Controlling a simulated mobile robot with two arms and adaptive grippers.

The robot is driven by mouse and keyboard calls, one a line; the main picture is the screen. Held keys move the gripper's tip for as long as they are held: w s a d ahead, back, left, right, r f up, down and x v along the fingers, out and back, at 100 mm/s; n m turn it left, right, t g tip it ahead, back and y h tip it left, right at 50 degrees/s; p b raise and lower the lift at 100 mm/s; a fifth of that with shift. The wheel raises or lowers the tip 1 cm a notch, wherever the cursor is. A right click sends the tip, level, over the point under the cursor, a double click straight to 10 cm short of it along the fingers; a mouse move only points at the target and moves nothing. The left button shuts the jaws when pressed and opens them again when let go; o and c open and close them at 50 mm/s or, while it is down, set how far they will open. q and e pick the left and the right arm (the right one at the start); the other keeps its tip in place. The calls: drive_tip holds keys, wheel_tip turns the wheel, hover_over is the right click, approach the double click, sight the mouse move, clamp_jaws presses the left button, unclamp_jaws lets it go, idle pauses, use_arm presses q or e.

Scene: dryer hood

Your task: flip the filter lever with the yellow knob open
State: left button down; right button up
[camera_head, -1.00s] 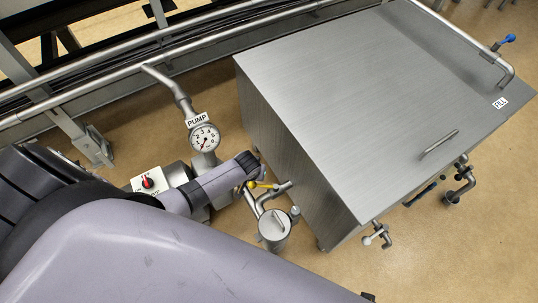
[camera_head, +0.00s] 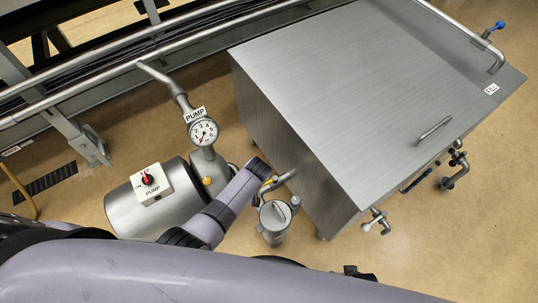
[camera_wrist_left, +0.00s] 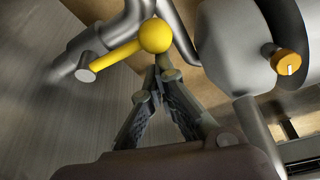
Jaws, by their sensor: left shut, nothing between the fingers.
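The filter lever (camera_wrist_left: 113,56) is yellow and ends in a round yellow knob (camera_wrist_left: 155,35). In the left wrist view it runs from a grey pivot at left up to the knob, across a bent steel pipe. My left gripper (camera_wrist_left: 158,72) is shut and empty, its fingertips just below the knob in that view; I cannot tell whether they touch it. In the head view only a bit of yellow lever (camera_head: 270,182) shows beside my left wrist, above the filter canister (camera_head: 274,219); the fingers are largely hidden. My right gripper is not in view.
The large steel hood (camera_head: 335,100) stands close to the right of the lever. The pump (camera_head: 152,205), with a red switch, and a pressure gauge (camera_head: 203,132) are at left. An orange knob (camera_wrist_left: 288,62) shows at right in the wrist view.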

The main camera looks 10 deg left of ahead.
use_arm(q)
drive_tip(key=shift+s, duration=0.1)
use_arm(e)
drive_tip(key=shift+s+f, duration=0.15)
use_arm(q)
drive_tip(key=shift+r, duration=0.1)
idle(0.3)
drive_tip(key=v, duration=1.1)
drive_tip(key=shift+d+r, duration=0.15)
drive_tip(key=shift+r, duration=0.25)
drive_tip(key=shift+s, duration=0.1)
